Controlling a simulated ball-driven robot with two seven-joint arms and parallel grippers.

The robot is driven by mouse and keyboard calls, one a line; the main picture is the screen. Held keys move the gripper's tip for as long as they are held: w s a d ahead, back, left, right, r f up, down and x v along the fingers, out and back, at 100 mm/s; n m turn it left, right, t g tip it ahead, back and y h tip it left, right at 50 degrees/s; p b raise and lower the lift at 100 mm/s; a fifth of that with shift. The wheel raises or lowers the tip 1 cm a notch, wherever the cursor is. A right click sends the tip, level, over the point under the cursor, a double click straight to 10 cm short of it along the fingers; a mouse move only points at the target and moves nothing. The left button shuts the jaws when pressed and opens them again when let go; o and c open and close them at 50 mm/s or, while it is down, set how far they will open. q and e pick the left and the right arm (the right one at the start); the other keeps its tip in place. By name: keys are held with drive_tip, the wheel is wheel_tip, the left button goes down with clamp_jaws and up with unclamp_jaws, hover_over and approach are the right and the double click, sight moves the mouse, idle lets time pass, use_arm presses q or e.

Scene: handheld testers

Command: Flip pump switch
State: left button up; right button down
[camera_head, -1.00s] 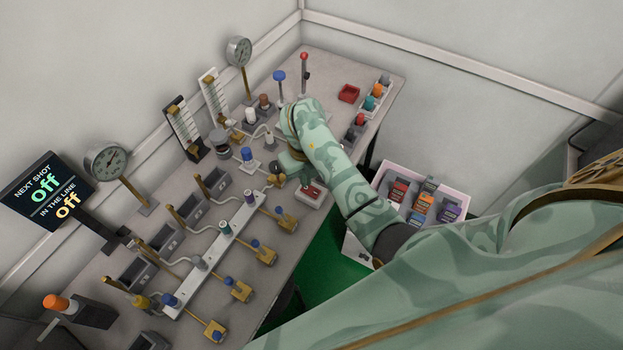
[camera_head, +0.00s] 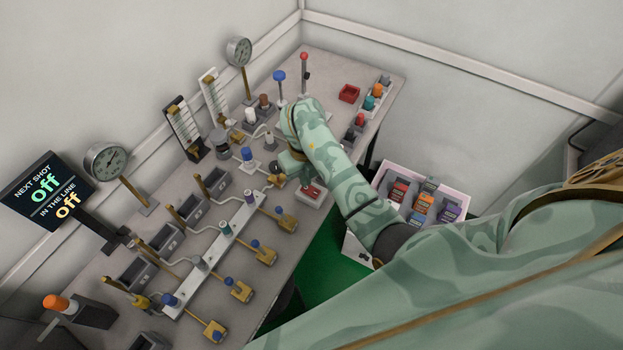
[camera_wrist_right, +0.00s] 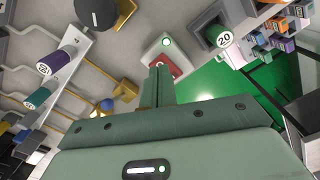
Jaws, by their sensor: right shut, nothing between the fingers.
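The pump switch appears to be a small white box with a red rocker (camera_head: 312,191) at the bench's front edge in the head view. In the right wrist view the box (camera_wrist_right: 148,52) shows a red rocker and a round green light. My right gripper (camera_wrist_right: 159,69) is shut and empty, its fingertips at the rocker; I cannot tell whether they touch it. My left gripper is not in view.
A white manifold rail (camera_head: 212,252) with coloured knobs and several brass valves lies left of the switch. A display (camera_head: 48,191) reads off twice. Gauges and posts stand at the back. A pale crate (camera_head: 450,181) with coloured boxes sits right of the bench.

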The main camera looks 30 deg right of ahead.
drive_tip(key=shift+f+b, duration=0.65)
drive_tip(key=shift+f, duration=0.3)
idle(0.5)
wheel_tip(320, 180, up, 7)
drive_tip(key=p, duration=0.6)
drive_tip(key=shift+r+p, duration=0.1)
drive_tip(key=shift+p, duration=0.3)
